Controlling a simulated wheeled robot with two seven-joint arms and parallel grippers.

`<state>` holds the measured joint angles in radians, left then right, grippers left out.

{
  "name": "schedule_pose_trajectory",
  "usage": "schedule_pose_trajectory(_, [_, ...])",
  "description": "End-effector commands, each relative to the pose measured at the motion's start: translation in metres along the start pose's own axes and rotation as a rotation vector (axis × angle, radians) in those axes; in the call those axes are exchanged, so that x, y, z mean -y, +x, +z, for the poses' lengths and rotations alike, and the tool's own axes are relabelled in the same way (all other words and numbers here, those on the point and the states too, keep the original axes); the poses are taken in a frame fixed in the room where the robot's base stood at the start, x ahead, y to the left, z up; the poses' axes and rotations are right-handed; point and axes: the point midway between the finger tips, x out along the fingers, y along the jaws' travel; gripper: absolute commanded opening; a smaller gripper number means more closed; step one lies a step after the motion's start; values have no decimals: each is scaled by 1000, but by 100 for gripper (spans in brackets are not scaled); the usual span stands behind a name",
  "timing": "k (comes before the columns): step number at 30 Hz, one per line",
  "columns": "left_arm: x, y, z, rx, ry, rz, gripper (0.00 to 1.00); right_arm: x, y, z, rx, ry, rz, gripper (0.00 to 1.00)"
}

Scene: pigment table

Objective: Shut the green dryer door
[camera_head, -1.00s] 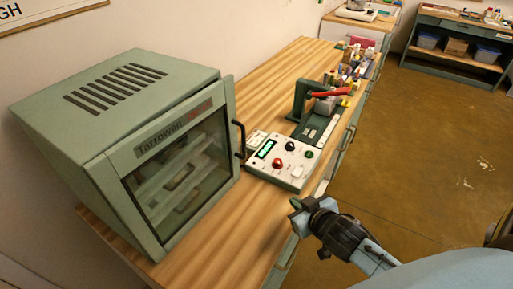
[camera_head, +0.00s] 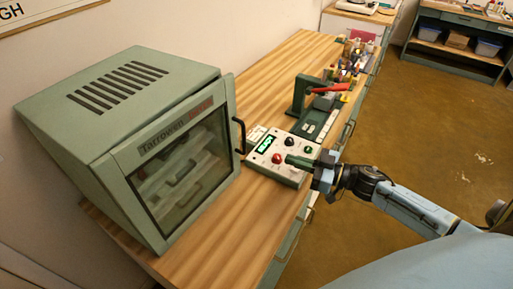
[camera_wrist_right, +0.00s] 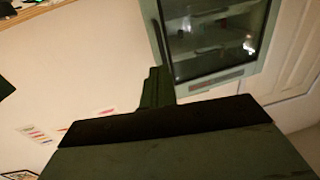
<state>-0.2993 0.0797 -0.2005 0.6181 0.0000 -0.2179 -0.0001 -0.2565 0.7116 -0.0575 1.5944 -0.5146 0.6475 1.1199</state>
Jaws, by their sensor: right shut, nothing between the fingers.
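The green dryer (camera_head: 120,95) stands at the left of the bench. Its door (camera_head: 172,138) has a dark window and a dark bar handle (camera_head: 240,136) on the right side. In the right wrist view, the gripper's green fingers (camera_wrist_right: 157,88) point towards the door window (camera_wrist_right: 210,35). My left gripper is not in view.
A white control box (camera_head: 268,150) with knobs sits on the wooden bench (camera_head: 205,225) right of the dryer. Behind it stand a green press with a red lever (camera_head: 325,89) and several small bottles. The bench front before the dryer is clear.

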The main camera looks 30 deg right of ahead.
Motion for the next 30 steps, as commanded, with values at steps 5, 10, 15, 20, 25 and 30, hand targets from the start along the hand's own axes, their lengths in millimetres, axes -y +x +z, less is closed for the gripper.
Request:
schedule_pose_trajectory(5, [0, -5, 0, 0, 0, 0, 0, 0, 39, -3, -6, 0, 1, 0])
schedule_pose_trajectory(10, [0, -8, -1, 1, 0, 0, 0, 0, 74, -2, -6, 1, 2, 0])
schedule_pose_trajectory(15, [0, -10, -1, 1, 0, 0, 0, 0, 99, -2, -3, 1, 1, 0])
schedule_pose_trajectory(20, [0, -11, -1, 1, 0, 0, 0, 0, 112, -1, -2, 1, 2, 0])
schedule_pose_trajectory(25, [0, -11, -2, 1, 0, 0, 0, 0, 114, 0, -1, 0, 1, 0])
schedule_pose_trajectory(30, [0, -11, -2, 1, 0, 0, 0, 0, 114, 0, -1, 0, 2, 0])
